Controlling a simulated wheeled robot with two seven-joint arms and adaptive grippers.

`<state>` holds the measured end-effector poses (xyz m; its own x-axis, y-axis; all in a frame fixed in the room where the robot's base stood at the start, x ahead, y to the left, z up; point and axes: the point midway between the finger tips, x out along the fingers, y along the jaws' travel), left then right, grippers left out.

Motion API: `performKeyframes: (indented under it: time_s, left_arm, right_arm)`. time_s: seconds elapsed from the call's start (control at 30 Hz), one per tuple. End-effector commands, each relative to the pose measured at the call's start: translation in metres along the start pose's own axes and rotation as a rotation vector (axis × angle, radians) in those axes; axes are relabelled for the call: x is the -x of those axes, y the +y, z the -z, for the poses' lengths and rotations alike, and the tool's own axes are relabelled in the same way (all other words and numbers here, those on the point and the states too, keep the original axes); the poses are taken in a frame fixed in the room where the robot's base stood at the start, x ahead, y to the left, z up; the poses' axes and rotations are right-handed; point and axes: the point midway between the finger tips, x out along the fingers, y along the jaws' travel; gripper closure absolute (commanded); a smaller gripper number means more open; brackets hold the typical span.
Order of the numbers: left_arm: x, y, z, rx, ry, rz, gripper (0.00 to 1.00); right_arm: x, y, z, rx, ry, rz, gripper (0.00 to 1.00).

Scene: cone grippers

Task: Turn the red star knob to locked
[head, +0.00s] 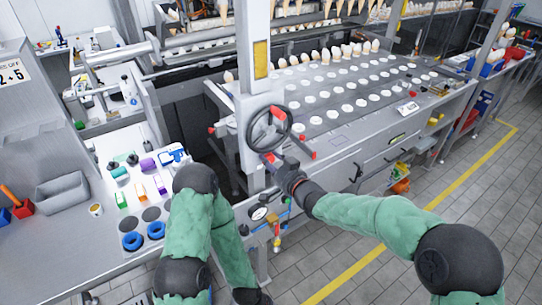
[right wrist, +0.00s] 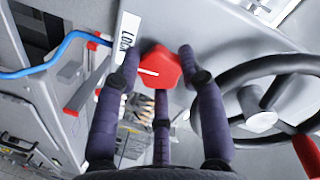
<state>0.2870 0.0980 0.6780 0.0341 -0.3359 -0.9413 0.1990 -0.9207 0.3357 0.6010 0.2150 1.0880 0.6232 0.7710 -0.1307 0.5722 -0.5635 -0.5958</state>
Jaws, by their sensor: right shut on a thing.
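The red star knob (right wrist: 160,68) sits on a grey panel in the right wrist view, with a short white line on its face. A white label (right wrist: 125,38) beside it shows letters that read like "LOCK"; part is hidden by a finger. My right gripper (head: 284,172) is at the panel just below the black handwheel in the head view. In the right wrist view its dark fingers stand around the knob and are shut on it. In the head view the knob is mostly hidden by the gripper. My left arm folds down at the bottom; its fingers are not visible.
The black handwheel (head: 269,129) is close above my right gripper, with a red grip (right wrist: 308,153) beside it. A blue hose (right wrist: 55,52) and a red-tipped lever run near the fingers. A gauge (head: 258,213) and valves lie below. Left is a bench with blue rings (head: 133,241).

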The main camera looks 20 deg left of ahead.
Motion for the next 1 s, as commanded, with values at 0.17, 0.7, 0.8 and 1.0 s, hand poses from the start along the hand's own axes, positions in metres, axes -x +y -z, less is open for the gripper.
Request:
performKeyframes:
  time_s: [0.17,0.7,0.8,1.0]
  left_arm:
    - [0.012,0.004,-0.001,0.000,0.000,0.000,0.56]
    - [0.018,0.006,-0.001,0.000,0.000,0.000,0.56]
    - [0.018,0.006,-0.001,0.000,0.000,0.000,0.56]
    - [0.018,0.006,-0.001,0.000,0.000,0.000,0.56]
  right_arm:
    - [0.000,-0.002,0.008,-0.086,0.003,0.011,0.92]
    - [0.000,0.000,0.008,-0.158,-0.001,0.018,0.92]
    - [0.000,0.000,0.008,-0.158,0.000,0.018,0.92]
    - [0.000,0.000,0.008,-0.157,-0.001,0.018,0.37]
